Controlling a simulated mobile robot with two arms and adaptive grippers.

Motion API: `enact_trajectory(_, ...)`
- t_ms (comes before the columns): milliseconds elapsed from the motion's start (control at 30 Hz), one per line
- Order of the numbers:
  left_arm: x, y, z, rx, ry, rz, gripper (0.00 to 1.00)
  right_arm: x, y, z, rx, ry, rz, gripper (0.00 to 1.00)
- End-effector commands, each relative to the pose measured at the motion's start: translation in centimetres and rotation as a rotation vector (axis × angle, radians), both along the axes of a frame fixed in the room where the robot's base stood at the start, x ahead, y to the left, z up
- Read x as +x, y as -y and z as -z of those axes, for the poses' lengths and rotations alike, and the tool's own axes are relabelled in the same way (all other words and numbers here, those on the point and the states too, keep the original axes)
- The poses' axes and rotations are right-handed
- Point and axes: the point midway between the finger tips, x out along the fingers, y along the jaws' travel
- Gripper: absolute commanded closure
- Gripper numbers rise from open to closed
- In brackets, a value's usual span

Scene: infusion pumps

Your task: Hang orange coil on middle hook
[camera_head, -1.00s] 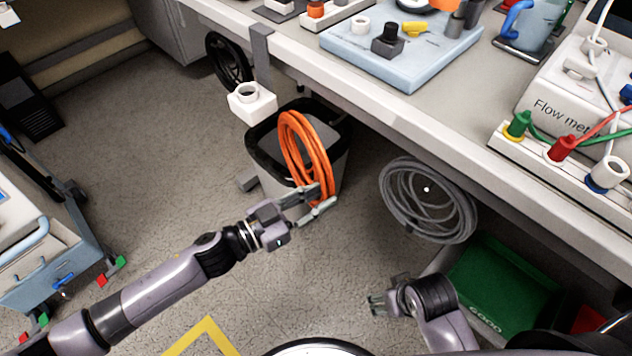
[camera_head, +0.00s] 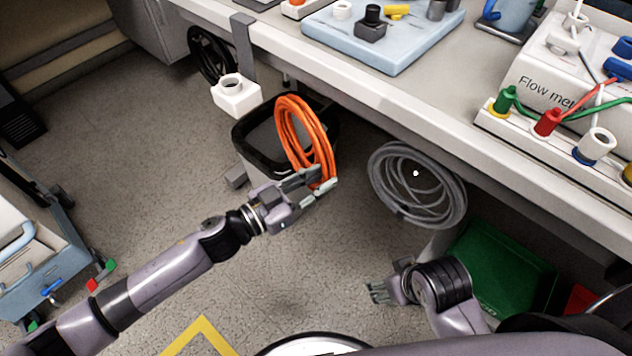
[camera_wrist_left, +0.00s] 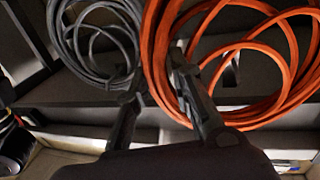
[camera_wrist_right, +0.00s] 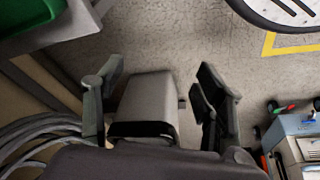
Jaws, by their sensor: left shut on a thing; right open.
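An orange coil (camera_head: 303,139) stands near upright below the front edge of the bench in the head view, in front of a black-rimmed bin. My left gripper (camera_head: 315,186) is shut on the lower part of the coil. The left wrist view also shows the orange coil (camera_wrist_left: 283,62), with a finger of the left gripper (camera_wrist_left: 160,100) at its strands. A grey coil (camera_head: 440,205) hangs under the bench edge to the right. My right gripper (camera_head: 378,290) is open and empty, low and below the grey coil. I cannot make out the middle hook.
The bench (camera_head: 420,112) runs diagonally across the upper right. A bin (camera_head: 252,142) stands behind the orange coil, with a white fitting (camera_head: 236,92) nearby. A green crate (camera_head: 505,270) is at lower right. A blue cart (camera_head: 40,265) stands at left. The floor between is clear.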

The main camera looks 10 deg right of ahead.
Motion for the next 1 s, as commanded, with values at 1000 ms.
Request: enact_trajectory(1000, 3.3, 4.2, 0.3, -0.001, 0.005, 0.001, 1.0, 0.4, 0.0, 0.2, 0.006, 0.062, -0.004, 0.36)
